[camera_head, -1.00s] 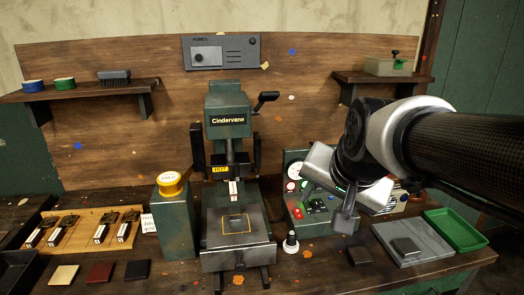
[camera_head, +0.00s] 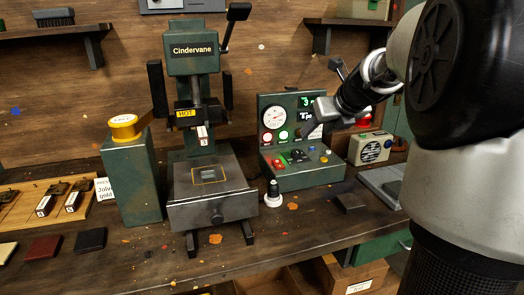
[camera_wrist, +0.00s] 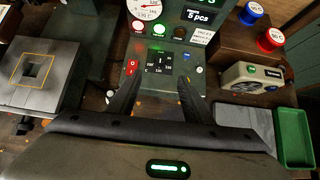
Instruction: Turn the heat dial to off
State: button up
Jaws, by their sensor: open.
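The heat dial (camera_head: 297,156) is a dark knob on the sloping front panel of the green control box (camera_head: 318,178). In the wrist view the dial (camera_wrist: 158,60) sits on a black plate with small white numbers and a red mark at its left. Its exact pointer setting is too small to read surely. My gripper (camera_head: 310,135) hangs just above and behind the panel in the head view. In the wrist view my gripper (camera_wrist: 160,82) is open and empty, its two dark fingers spread on either side of the dial's line, apart from it.
A round gauge (camera_head: 275,117) and lit buttons stand on the box. A press (camera_head: 212,190) marked HOT is to its left. A small black-and-white stamp (camera_head: 273,193) stands in front. A beige speaker-like box (camera_head: 371,148) is at the right, with red and blue buttons behind.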

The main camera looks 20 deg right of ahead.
aim_at(296, 151)
jog(key=b+x, duration=0.3)
jog(key=x, duration=1.4)
jog(key=shift+d+f, duration=0.1)
jog(key=shift+d, duration=0.05)
jog(key=c, duration=1.1)
